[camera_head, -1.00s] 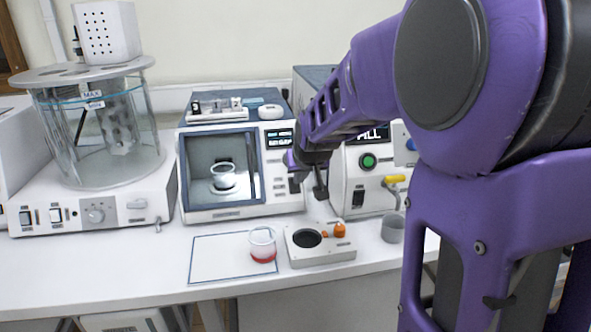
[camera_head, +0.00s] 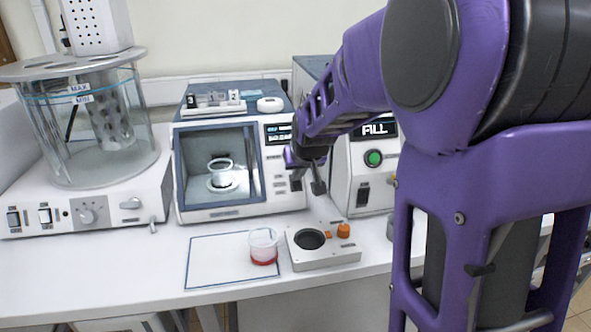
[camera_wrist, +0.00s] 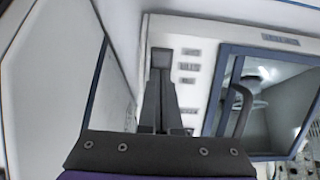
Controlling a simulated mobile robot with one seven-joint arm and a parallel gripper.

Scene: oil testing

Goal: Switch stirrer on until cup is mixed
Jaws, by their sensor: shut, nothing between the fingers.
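The stirrer (camera_head: 325,258) is a small white box on the bench with a round black plate and an orange knob (camera_head: 343,231). A clear cup (camera_head: 263,246) with red liquid at its bottom stands upright just left of it, off the black plate. My gripper (camera_head: 308,186) is above and behind the stirrer, in front of the machines, apart from knob and cup. In the wrist view my gripper (camera_wrist: 160,95) is shut and empty, with a machine's front panel behind it. Neither stirrer nor this cup is clear in the wrist view.
A chamber machine (camera_head: 194,211) with a cup (camera_head: 220,172) inside stands behind. A machine reading FILL (camera_head: 342,185) is at right, partly hidden by my arm. A glass bath (camera_head: 120,150) is at left. A blue-outlined bench area (camera_head: 215,262) is clear left of the cup.

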